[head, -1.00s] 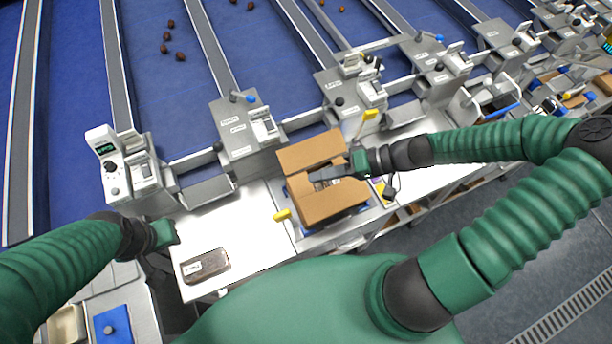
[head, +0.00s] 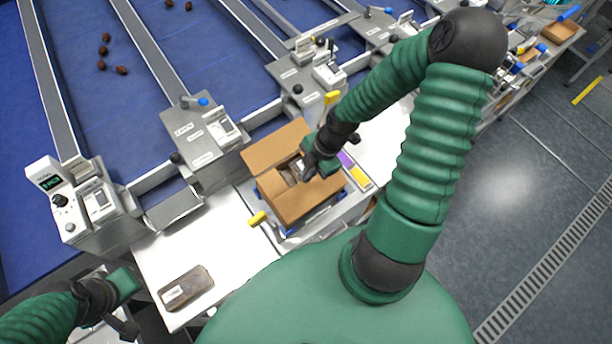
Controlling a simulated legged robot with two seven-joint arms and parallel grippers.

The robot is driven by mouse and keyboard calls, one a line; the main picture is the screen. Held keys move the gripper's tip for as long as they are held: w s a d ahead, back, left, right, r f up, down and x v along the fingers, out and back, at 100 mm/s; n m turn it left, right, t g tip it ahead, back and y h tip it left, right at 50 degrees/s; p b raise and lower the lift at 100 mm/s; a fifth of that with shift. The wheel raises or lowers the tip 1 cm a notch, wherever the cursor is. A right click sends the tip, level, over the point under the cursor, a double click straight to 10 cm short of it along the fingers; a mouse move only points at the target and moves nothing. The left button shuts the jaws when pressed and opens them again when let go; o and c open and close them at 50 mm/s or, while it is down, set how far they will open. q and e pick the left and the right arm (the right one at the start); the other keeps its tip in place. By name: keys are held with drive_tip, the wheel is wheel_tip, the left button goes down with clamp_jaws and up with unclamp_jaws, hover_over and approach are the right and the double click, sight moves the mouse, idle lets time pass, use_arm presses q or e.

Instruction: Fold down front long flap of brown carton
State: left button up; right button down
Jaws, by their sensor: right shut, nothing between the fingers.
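The brown carton (head: 268,187) stands open on a blue-edged base at the bench. Its far long flap (head: 274,147) is up and tilts back. A near brown panel, seemingly the front long flap (head: 308,202), slopes toward me; I cannot tell its exact angle. Something dark and pale lies inside, partly hidden. My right gripper (head: 308,174) is shut and empty over the carton's right part, close to the near panel; contact is unclear. My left gripper (head: 127,304) is at lower left, away from the carton, its fingers unclear.
A dark labelled pack (head: 187,288) lies on the white bench left of the carton. Yellow handles (head: 257,218) (head: 331,97) stand near the carton. Grey sorting machines (head: 200,138) line the bench behind it. Purple and yellow blocks (head: 360,177) lie to its right.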

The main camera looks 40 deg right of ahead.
drive_tip(key=shift+w+f, duration=0.25)
drive_tip(key=shift+f, duration=0.8)
drive_tip(key=shift+w, duration=0.1)
drive_tip(key=shift+w+f+g+p, duration=0.35)
drive_tip(key=shift+f+g, duration=0.05)
drive_tip(key=shift+g, duration=0.2)
drive_tip(key=shift+w+d+f, duration=0.1)
drive_tip(key=shift+w+f, duration=0.15)
drive_tip(key=shift+f, duration=0.15)
drive_tip(key=shift+s+r, duration=0.1)
